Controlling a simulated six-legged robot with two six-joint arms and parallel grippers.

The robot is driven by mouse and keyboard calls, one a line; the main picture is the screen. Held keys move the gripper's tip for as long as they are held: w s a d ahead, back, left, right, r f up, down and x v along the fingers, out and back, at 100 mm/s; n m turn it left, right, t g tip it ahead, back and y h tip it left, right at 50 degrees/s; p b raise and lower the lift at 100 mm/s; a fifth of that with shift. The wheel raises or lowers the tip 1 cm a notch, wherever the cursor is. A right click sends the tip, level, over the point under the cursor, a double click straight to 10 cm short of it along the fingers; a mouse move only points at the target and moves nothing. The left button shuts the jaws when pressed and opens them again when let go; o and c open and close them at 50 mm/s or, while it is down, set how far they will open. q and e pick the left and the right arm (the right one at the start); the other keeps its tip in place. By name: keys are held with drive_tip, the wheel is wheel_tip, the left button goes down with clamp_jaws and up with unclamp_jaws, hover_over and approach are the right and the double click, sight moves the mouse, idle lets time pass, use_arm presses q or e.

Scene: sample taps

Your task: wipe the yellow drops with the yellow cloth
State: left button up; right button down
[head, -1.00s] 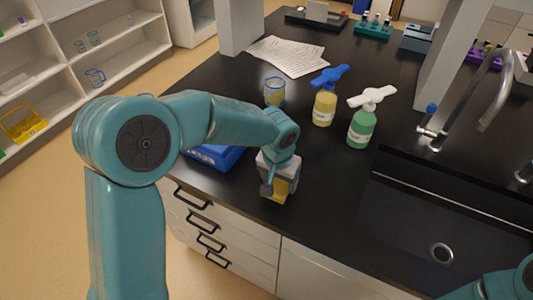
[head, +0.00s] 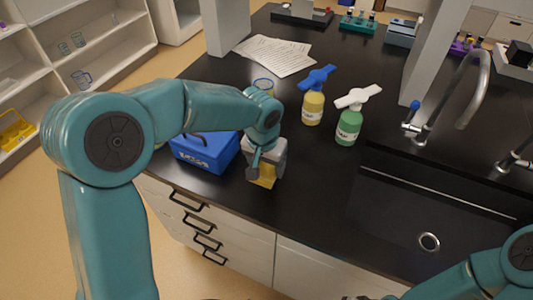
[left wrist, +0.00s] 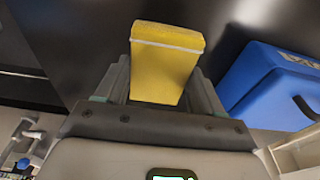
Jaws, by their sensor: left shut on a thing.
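My left gripper (head: 263,172) is shut on the yellow cloth (head: 262,178), a folded block with a pale band. The cloth also fills the space between the fingers in the left wrist view (left wrist: 165,68). The gripper points down near the front edge of the black counter, right of the blue box. I cannot tell whether the cloth touches the counter. I cannot make out any yellow drops in either view.
The blue box (head: 205,153) stands close left of the gripper. A glass beaker (head: 264,84), a yellow bottle (head: 313,107) and a green bottle (head: 348,127) stand behind. The sink (head: 428,220) and tap (head: 472,90) are right. Counter between the gripper and sink is clear.

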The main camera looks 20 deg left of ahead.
use_arm(q)
drive_tip(key=shift+a+r+p, duration=0.1)
drive_tip(key=shift+r+p, duration=0.3)
drive_tip(key=shift+r, duration=0.6)
